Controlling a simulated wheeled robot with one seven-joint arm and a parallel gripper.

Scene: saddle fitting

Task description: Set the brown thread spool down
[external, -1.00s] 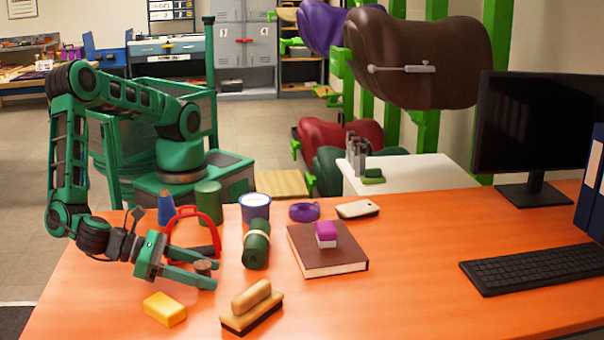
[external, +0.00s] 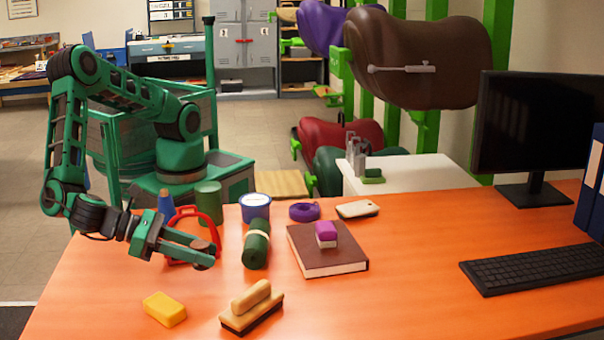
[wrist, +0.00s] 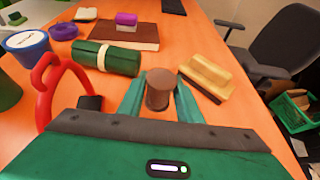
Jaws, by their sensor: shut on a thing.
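The brown thread spool (wrist: 160,90) is between the fingers of my gripper (wrist: 160,100) in the wrist view, and the fingers are shut on it. In the external view my gripper (external: 203,256) is low over the left part of the orange table (external: 400,230), with the spool mostly hidden by the fingers. The spool appears to be held a little above the table. The red stirrup-like frame (external: 203,225) stands just behind my gripper.
A green roll (external: 257,244) is right of my gripper, with a brown book (external: 322,262) beyond. A wooden brush (external: 251,309) and yellow block (external: 165,309) lie in front. A blue-white tub (external: 255,207), blue cone (external: 166,206) and green cylinder (external: 208,204) stand behind. Table between gripper and brush is clear.

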